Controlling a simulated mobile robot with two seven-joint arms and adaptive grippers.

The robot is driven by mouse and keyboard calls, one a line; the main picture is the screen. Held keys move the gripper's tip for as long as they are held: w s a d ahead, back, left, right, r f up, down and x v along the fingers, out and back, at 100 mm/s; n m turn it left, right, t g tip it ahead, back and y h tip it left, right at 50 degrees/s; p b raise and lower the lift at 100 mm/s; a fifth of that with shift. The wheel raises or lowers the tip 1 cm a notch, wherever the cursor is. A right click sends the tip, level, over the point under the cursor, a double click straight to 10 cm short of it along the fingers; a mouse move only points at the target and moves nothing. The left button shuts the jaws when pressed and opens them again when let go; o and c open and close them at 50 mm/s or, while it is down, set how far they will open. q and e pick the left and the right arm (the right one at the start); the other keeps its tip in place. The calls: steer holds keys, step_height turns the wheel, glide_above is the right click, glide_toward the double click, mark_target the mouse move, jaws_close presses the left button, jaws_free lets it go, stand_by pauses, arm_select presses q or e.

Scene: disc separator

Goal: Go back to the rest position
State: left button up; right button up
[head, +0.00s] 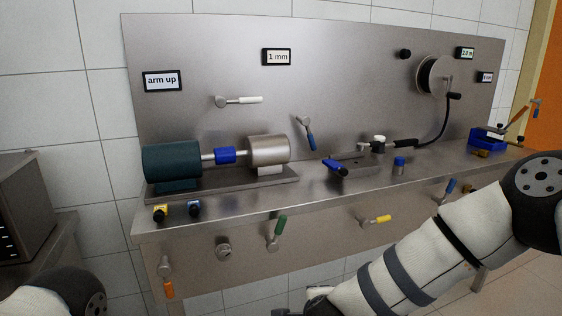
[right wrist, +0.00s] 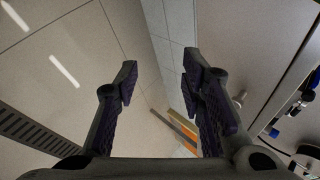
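My right arm reaches in from the right in the head view, in front of the steel bench (head: 330,192). Its gripper end is low at the bottom edge and mostly out of the picture. In the right wrist view my right gripper (right wrist: 160,85) is open, with its two dark fingers wide apart and nothing between them. My left arm shows only as a piece at the bottom left of the head view. The left gripper is not seen.
The bench carries a dark green motor (head: 171,160), a steel cylinder (head: 268,151), a black-handled reel (head: 433,76) and a blue bin (head: 486,138). Levers with green (head: 280,226) and yellow (head: 383,219) handles stick out from its front. A dark cabinet (head: 28,205) stands at left.

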steer(key=s+d+f+n+g, duration=0.2)
steer(key=s+f+n, duration=0.15)
steer(key=s, duration=0.35)
steer(key=s+d+f+n+g+y, duration=0.1)
steer(key=s+d+f+n, duration=0.15)
steer(key=s+f, duration=0.4)
steer(key=s+d+f+n+g, duration=0.2)
steer(key=s+f+n, duration=0.15)
steer(key=s, duration=0.55)
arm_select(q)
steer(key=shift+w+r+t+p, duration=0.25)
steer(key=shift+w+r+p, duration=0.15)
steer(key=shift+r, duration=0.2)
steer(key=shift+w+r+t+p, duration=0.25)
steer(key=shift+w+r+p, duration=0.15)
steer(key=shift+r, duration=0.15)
arm_select(e)
steer(key=s+d+n+g, duration=0.3)
steer(key=s+d+n, duration=0.1)
steer(key=s, duration=0.8)
steer(key=s+d+n+g, duration=0.3)
steer(key=s+d+n, duration=0.1)
steer(key=s, duration=0.7)
steer(key=shift+s+r+g, duration=0.3)
steer(key=shift+s, duration=0.05)
